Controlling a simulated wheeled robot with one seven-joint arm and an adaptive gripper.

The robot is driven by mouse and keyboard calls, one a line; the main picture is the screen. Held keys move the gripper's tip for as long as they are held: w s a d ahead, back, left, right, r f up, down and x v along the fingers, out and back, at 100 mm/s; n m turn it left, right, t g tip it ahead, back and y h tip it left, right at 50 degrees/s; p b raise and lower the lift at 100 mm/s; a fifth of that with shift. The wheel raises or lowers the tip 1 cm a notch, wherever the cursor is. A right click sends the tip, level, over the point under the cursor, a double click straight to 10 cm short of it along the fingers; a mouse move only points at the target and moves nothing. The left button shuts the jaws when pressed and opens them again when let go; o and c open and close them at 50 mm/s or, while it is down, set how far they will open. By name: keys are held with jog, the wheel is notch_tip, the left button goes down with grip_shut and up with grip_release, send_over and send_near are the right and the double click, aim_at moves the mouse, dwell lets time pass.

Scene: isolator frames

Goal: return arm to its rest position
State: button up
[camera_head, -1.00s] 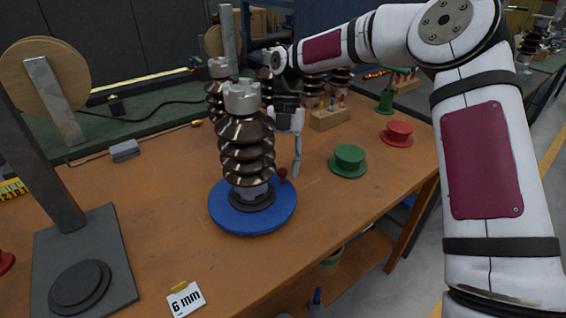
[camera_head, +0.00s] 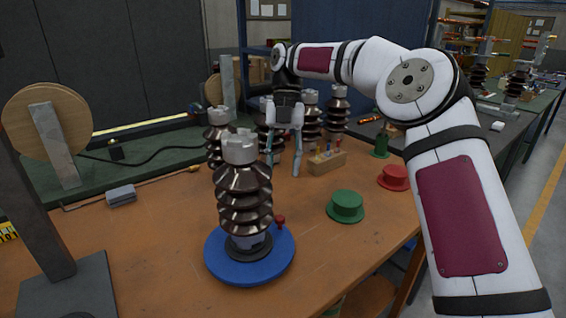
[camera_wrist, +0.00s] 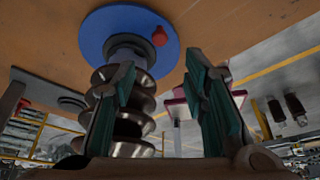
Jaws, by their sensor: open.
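My gripper (camera_head: 285,160) hangs over the bench behind the near insulator, fingers pointing down, open and empty. In the wrist view its two teal fingers (camera_wrist: 163,100) stand apart with nothing between them. The near insulator (camera_head: 243,195), brown and ribbed with a grey metal cap, stands upright on a round blue base (camera_head: 222,262). It also shows in the wrist view (camera_wrist: 135,120), on the blue base (camera_wrist: 92,38), beyond the left finger. A small red knob (camera_head: 280,221) sits on the base's edge.
Several more insulators (camera_head: 311,118) stand behind my gripper. A wooden block (camera_head: 322,163) with small coloured pieces, a green flanged cap (camera_head: 346,206) and a red one (camera_head: 394,177) lie to the right. A dark stand with a wooden disc (camera_head: 75,125) is at left. Open bench (camera_head: 130,240) lies in front-left.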

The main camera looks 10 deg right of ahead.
jog(key=s+d+r+m+t+h+p, duration=0.2)
jog(key=s+r+m, duration=0.4)
jog(key=s+m, duration=0.25)
jog(key=s+d+r+m+t+h+p, duration=0.1)
jog(key=s+d+r+m+t+p, duration=0.15)
jog(key=s+r+m, duration=0.6)
jog(key=s+d+f+m+t+p, duration=0.1)
jog(key=s+d+m, duration=0.1)
jog(key=s+m, duration=0.3)
jog(key=s+d+f+m+t+y, duration=0.1)
jog(key=s+m, duration=0.4)
jog(key=s, duration=0.5)
jog(key=s+d+f+m+t+p, duration=0.1)
jog(key=s+d+f+m+t, duration=0.1)
jog(key=s+d+m, duration=0.2)
jog(key=s+m, duration=0.2)
jog(key=s, duration=0.1)
jog(key=shift+s+d+f+y+p, duration=0.25)
jog(key=shift+d+f+y+p, duration=0.05)
jog(key=shift+f+y, duration=0.1)
jog(key=shift+r, duration=0.1)
